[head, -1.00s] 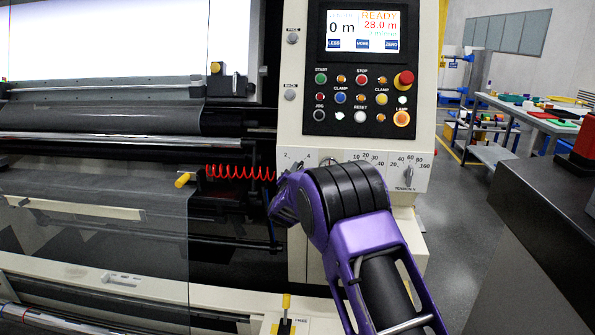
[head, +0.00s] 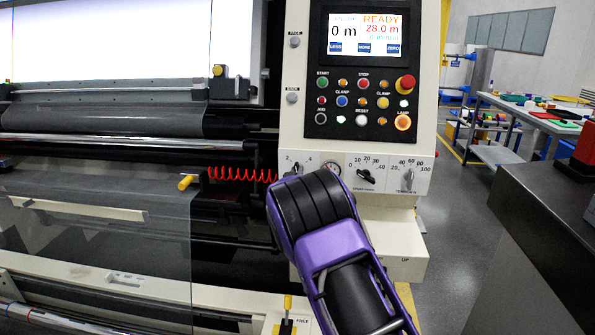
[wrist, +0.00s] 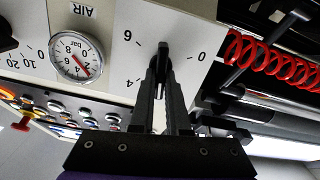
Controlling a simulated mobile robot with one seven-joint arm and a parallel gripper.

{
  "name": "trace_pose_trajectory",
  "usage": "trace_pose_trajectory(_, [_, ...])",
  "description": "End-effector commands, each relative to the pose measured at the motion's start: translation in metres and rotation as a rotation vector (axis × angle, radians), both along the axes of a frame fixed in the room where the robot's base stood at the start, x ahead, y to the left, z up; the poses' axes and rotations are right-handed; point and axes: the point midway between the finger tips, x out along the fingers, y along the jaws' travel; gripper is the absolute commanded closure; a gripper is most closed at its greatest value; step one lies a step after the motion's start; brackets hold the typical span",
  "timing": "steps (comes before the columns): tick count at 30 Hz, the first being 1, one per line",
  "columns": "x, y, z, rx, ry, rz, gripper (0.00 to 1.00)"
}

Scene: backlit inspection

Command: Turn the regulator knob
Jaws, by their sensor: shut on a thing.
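The regulator knob (wrist: 163,49) is a dark, narrow knob on the pale front panel, inside a scale with 0, 4 and 6 readable in the wrist view. My gripper (wrist: 161,72) is shut on the knob, a finger on each side of it. In the head view the knob (head: 297,169) shows just above my purple wrist, which hides my fingers. A round white pressure gauge (wrist: 77,55) marked bar, with a red needle, sits beside the scale under the word AIR. The gauge is partly visible in the head view (head: 332,167).
A second black knob (head: 366,176) and a tension knob (head: 410,175) lie right of the gauge. Buttons and a red stop button (head: 405,82) sit above. A red coiled hose (head: 240,174) runs close left of the regulator. A dark counter (head: 545,230) stands at the right.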

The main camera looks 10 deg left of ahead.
Motion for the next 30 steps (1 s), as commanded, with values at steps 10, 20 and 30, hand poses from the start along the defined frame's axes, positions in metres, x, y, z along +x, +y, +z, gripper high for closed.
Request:
trace_pose_trajectory(10, [-0.0002,0.0036,-0.0003,-0.33,0.011,0.001,1.0])
trace_pose_trajectory(20, [-0.0002,0.0058,-0.0033,-0.643,0.023,0.001,1.0])
trace_pose_trajectory(30, [-0.0002,0.0076,-0.0064,-0.965,0.034,0.001,1.0])
